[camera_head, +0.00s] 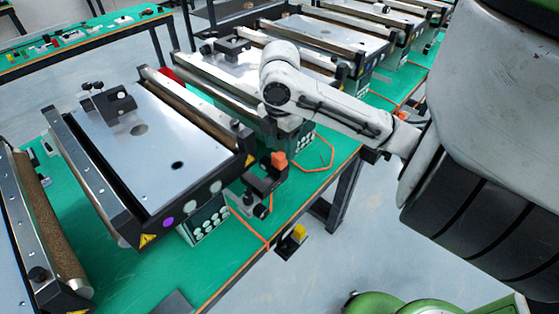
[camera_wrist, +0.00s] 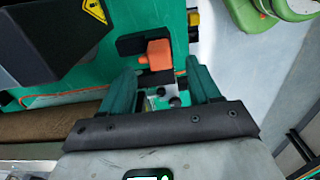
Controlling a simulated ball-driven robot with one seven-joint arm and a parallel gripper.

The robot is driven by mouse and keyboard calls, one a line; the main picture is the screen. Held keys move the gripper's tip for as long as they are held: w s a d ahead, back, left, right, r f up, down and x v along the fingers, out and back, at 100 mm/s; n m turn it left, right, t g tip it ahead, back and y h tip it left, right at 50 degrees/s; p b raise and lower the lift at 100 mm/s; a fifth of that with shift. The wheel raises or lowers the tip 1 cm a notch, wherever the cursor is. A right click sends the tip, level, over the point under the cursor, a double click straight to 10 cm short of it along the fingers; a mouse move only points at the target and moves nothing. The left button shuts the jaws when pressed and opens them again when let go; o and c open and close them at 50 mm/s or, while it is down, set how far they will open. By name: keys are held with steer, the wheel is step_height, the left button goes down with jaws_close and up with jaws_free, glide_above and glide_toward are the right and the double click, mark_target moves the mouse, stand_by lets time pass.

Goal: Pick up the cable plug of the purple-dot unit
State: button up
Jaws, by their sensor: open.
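The purple-dot unit (camera_head: 157,160) is a silver-topped conveyor on the green bench, with a purple dot (camera_head: 168,222) on its front. An orange cable (camera_head: 268,241) runs beside its control box (camera_head: 205,221) to the bench edge. A black piece with a yellow part (camera_head: 299,232) is at that edge; I cannot tell surely whether it is the plug.
More conveyors stand behind, and one with a brown roller (camera_head: 38,210) stands at left. The green bench (camera_head: 120,280) is clear at the front. Pale floor (camera_head: 370,240) is free right of its edge. A green rounded thing (camera_wrist: 252,14) shows top right in the wrist view.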

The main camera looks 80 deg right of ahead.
mark_target(279, 156)
steer(key=shift+a+f+p, duration=0.1)
steer(key=shift+f+p, duration=0.2)
steer(key=shift+f, duration=1.95)
steer(key=c, duration=1)
steer(key=shift+w+r, duration=0.1)
steer(key=shift+c, duration=0.2)
